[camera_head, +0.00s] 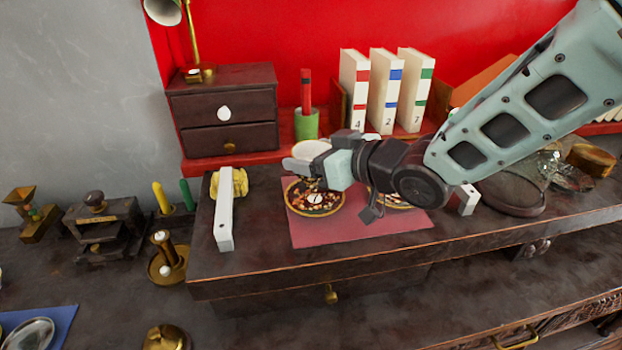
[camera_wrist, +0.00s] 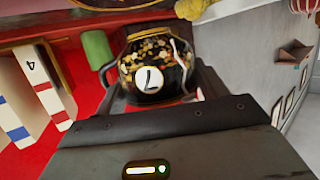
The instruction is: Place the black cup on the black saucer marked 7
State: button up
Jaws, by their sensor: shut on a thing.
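In the wrist view a black cup (camera_wrist: 130,68) with a flower pattern and a round white label reading 7 is held between the fingers of my gripper (camera_wrist: 158,92). In the head view my gripper (camera_head: 313,171) is above the far left part of a red mat. A pale, round opening shows beside the fingers, seemingly the cup's; most of its body is hidden. A black patterned saucer (camera_head: 303,204) with a gold rim and white label lies on the mat, just below and in front of the gripper. Its number is unreadable. Another saucer (camera_head: 402,205) is partly hidden by my wrist.
The red mat (camera_head: 350,233) lies on a dark raised cabinet top. Numbered books (camera_head: 384,85), a green pot (camera_head: 306,125) with a red stick, and a drawer box (camera_head: 223,105) stand behind. The mat's front is clear.

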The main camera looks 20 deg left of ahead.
jog(key=shift+f, duration=2.4)
jog(key=shift+f, duration=0.1)
jog(key=o, duration=1)
jog(key=shift+s+d+r, duration=0.1)
jog(key=shift+d+r, duration=0.15)
jog(key=v, duration=1.1)
jog(key=shift+s+d+b, duration=0.15)
jog(key=shift+d+b, duration=0.05)
jog(key=shift+b, duration=0.1)
jog(key=shift+d, duration=0.1)
